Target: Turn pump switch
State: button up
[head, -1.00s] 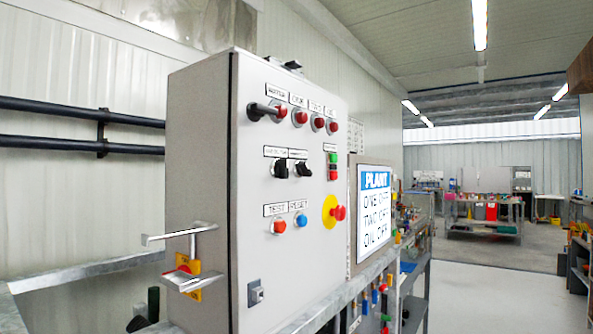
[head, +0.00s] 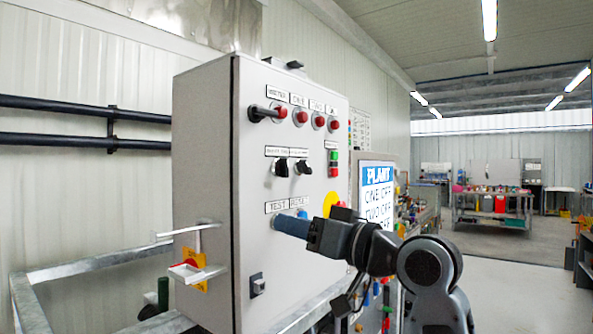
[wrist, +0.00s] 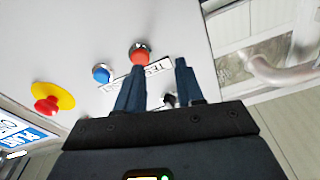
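Two black rotary switches sit on the grey control panel (head: 257,235) under small labels I cannot read: a left one (head: 281,167) and a right one (head: 303,167). I cannot tell which is the pump switch. My gripper (head: 278,222) is in front of the panel, below these switches, covering the red TEST button. In the wrist view my gripper (wrist: 160,63) has its two blue fingers apart, with nothing between them. The red button (wrist: 140,53) shows near one fingertip. A black switch (wrist: 168,98) shows partly between the fingers, beyond them. Contact with the panel cannot be told.
A blue button (wrist: 101,74) and a yellow-and-red emergency stop (wrist: 52,99) are close by. A black handle (head: 264,112) and red lamps are higher up. A metal bracket (head: 195,262) juts from the panel's left side. Open floor lies right.

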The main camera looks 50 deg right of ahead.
aim_at(288, 160)
jog(key=s+d+r+n+g, duration=0.1)
jog(key=s+r+n, duration=0.1)
jog(key=r, duration=0.3)
jog(key=s+d+r+n, duration=0.1)
jog(key=s+d+r, duration=0.15)
jog(key=r, duration=0.35)
jog(key=shift+n+y, duration=0.3)
jog(key=shift+w+a+p, duration=0.15)
jog(key=shift+w+p, duration=0.15)
jog(key=shift+w, duration=1)
jog(key=shift+w+a+p, duration=0.2)
jog(key=shift+w+p, duration=0.1)
jog(key=shift+w, duration=0.95)
jog(key=shift+w+a+p, duration=0.15)
jog(key=shift+w+p, duration=0.15)
jog(key=shift+w, duration=1)
jog(key=shift+f, duration=0.1)
jog(key=shift+c, duration=0.2)
grip_shut()
